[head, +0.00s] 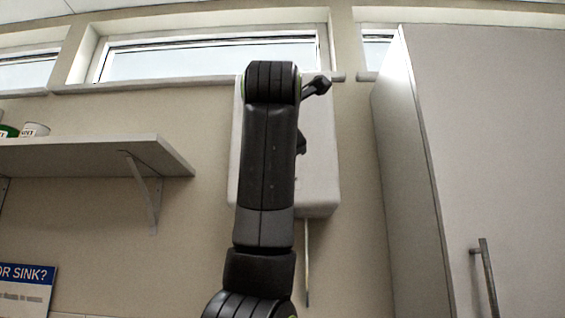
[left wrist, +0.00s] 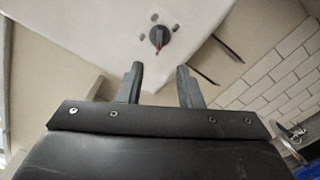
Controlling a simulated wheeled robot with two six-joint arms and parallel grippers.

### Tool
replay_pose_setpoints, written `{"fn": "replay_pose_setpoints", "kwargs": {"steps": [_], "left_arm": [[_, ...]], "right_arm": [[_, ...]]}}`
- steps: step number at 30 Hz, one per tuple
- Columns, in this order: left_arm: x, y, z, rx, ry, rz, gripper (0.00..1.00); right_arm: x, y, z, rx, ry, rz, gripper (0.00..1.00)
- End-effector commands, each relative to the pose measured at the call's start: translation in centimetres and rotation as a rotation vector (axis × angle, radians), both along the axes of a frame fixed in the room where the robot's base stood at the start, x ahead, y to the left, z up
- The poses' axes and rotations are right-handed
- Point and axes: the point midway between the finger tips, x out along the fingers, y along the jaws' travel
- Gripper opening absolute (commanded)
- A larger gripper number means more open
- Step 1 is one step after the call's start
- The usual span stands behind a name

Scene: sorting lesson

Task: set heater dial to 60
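The heater is a white box on the wall, seen in the head view (head: 320,175) mostly behind my arm. Its pale face fills the top of the left wrist view (left wrist: 90,40). The heater dial (left wrist: 159,37) is a round dark knob with a red mark, with several small grey marks around it. My left gripper (left wrist: 161,72) is open and empty, its fingers apart and pointing toward the dial. The dial shows beyond the fingertips, apart from them. In the head view my arm hides the dial, and the number it points to is too small to read. My right gripper is not in view.
A wall shelf (head: 80,158) with small containers stands left of the heater. A tall grey cabinet (head: 490,150) with a bar handle is at the right. A thin pipe (head: 307,270) hangs below the heater. White tiles (left wrist: 285,70) show at right in the wrist view.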

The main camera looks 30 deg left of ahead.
Motion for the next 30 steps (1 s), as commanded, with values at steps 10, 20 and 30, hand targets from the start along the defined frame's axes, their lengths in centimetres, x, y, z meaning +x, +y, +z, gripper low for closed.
{"fn": "replay_pose_setpoints", "kwargs": {"steps": [10, 20, 30], "left_arm": [[6.6, 4.1, 0.5, 0.000, 0.003, 0.003, 0.33], [10.1, 6.2, 0.1, 0.001, 0.001, 0.001, 0.33], [10.4, 6.4, 0.0, 0.001, 0.001, 0.000, 0.33]], "right_arm": [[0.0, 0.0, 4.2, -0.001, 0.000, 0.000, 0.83], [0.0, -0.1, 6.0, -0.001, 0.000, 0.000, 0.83], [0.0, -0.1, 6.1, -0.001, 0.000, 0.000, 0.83]]}}
